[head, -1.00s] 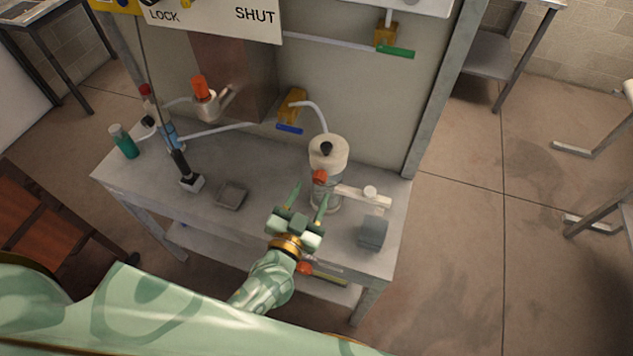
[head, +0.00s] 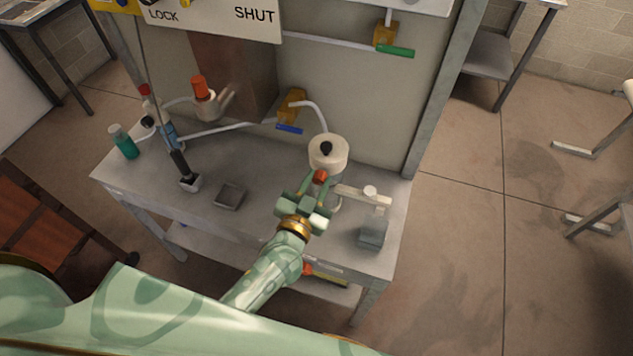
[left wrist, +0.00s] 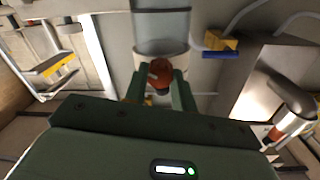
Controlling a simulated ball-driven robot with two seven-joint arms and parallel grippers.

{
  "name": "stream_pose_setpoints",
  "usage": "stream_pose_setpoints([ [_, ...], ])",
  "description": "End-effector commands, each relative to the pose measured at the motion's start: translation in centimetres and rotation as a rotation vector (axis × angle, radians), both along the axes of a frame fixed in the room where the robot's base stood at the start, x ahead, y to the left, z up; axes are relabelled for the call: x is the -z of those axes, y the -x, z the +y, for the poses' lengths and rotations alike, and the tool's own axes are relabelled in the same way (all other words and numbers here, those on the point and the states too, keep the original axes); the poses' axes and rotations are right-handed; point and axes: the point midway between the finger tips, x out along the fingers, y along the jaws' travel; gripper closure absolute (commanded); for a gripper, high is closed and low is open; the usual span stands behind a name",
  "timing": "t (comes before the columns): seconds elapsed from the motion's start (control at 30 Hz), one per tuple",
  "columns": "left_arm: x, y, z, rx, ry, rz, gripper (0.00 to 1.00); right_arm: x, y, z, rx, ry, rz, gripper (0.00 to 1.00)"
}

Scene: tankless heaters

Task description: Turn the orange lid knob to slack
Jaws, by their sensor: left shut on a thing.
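The orange knob (head: 320,177) is on the front of a white-topped clear canister (head: 328,152) on the bench. My left gripper (head: 317,186) reaches it from the front, with its fingers around its two sides. In the left wrist view the knob (left wrist: 160,72) lies between the two green fingertips (left wrist: 160,82), and a pale mark shows on its face. The gripper is shut on it. The lower canister is partly hidden behind my gripper. My right gripper is not in view.
A white bar (head: 362,194) juts out right of the canister, above a grey block (head: 373,234). A shallow dark tray (head: 230,195) lies to the left. A blue-handled yellow valve (head: 291,108) is behind. A red-orange capped fitting (head: 200,88) is farther left.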

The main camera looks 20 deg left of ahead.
Motion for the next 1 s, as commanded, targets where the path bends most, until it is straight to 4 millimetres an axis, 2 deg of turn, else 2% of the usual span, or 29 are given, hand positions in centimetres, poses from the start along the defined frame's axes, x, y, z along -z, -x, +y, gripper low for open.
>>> stream_pose_setpoints([
  [0.37,-0.2,0.0,0.0,0.002,0.161,0.004,0.97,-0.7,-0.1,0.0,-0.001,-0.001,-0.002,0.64],
  [1.0,-0.1,0.0,0.1,0.002,0.755,0.023,0.97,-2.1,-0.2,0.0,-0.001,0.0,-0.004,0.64],
])
